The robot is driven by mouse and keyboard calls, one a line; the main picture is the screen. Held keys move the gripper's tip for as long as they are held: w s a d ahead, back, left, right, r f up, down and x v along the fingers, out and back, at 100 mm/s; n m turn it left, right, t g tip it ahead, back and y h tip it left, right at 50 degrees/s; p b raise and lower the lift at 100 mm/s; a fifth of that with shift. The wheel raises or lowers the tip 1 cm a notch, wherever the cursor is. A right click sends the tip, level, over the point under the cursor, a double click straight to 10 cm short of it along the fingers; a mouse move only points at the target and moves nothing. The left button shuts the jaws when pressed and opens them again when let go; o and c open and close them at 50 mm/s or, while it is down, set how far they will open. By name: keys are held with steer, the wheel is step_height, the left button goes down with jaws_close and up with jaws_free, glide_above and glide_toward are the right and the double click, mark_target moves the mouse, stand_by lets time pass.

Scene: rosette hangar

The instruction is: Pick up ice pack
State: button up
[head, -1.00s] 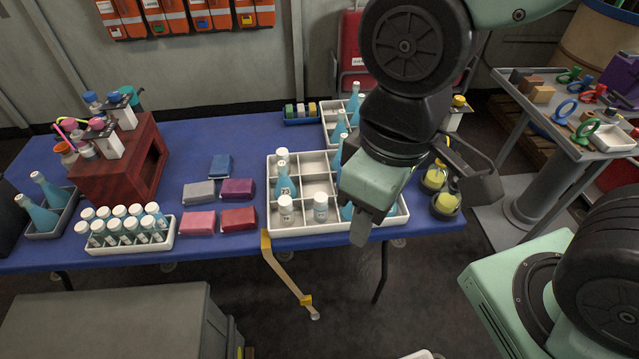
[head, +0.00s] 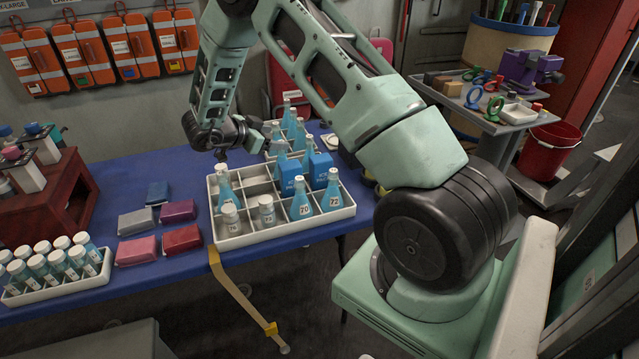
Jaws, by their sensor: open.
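Two bright blue box-shaped packs, likely ice packs, stand upright among bottles in the white divided tray (head: 262,235): a left pack (head: 291,174) and a right pack (head: 320,169). Their lettering is too small to read, and bottles partly cover them. My gripper (head: 258,138) is beyond the left pack and to its left, over the back part of the tray. It is open, seems empty, and appears apart from both packs. Its fingertips are small and partly hidden.
Numbered bottles (head: 302,200) and white-capped jars (head: 266,210) crowd the tray. Soft coloured blocks (head: 136,222) lie left of it, beside a vial rack (head: 60,283). A grey cart (head: 500,125) stands at right. Blue table (head: 135,178) between the blocks and tray is clear.

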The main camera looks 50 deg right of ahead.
mark_target(319, 158)
steer(key=s+f+m+g, duration=0.1)
steer(key=s, duration=0.1)
steer(key=s+f+m+g, duration=0.1)
steer(key=g, duration=0.1)
steer(key=s+f+g, duration=0.1)
steer(key=s+g, duration=0.1)
steer(key=shift+s+m+y+p, duration=0.3)
steer(key=shift+s+m, duration=0.05)
steer(key=shift+m, duration=0.05)
steer(key=shift+s+f+g, duration=0.1)
steer(key=shift+s+g, duration=0.25)
steer(key=shift+g, duration=0.25)
steer(key=shift+p+x, duration=0.8)
steer(key=shift+x, duration=2.8)
steer(key=shift+w, duration=0.1)
jaws_close()
